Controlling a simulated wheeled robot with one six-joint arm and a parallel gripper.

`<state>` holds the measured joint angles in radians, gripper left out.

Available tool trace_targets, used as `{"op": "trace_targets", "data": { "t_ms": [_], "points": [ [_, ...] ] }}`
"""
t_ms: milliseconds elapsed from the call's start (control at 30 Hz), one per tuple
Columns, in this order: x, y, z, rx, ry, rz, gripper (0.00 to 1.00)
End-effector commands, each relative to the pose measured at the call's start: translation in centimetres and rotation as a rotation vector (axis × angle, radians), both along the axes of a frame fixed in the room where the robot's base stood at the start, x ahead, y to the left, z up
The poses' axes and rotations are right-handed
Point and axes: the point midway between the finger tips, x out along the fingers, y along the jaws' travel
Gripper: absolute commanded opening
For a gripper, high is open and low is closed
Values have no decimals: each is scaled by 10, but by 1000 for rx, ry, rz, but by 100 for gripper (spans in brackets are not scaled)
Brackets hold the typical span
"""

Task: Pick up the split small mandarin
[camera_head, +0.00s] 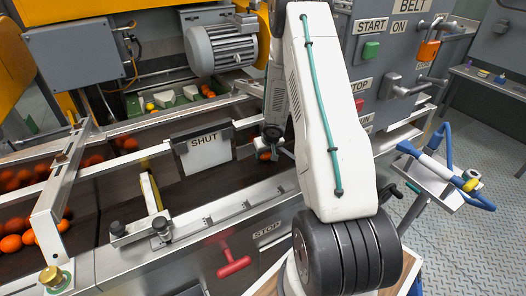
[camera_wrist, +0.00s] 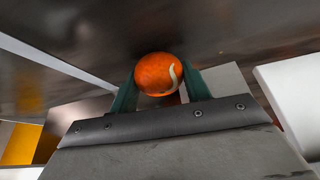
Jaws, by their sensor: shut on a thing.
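The split small mandarin (camera_wrist: 157,75) is orange with a pale curved split down its right side. It sits between the two green fingers of my gripper (camera_wrist: 159,90) in the wrist view, and the fingers are shut on it. The dark belt surface lies behind it; I cannot tell whether the fruit touches it. In the head view the mandarin (camera_head: 265,155) shows as a small orange patch under my gripper (camera_head: 270,148), beyond the metal rail and partly hidden by my arm.
Metal rails (camera_head: 215,209) border the belt in front. More oranges (camera_head: 12,243) lie on the belt at far left. A control cabinet (camera_head: 385,60) with buttons and levers stands at right. A blue-handled tool (camera_head: 440,165) lies on a side shelf.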

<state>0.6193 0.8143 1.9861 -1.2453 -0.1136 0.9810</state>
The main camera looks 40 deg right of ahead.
Motion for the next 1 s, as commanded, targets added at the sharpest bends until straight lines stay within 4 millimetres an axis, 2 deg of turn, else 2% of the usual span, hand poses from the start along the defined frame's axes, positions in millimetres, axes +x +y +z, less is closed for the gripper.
{"op": "trace_targets", "data": {
  "t_ms": [233,467,1000],
  "points": [
    [-11,3,1,0,-1,-2,24],
    [-11,4,13,-1,-2,1,24],
    [-11,3,59,-4,-2,2,24]
  ]
}}
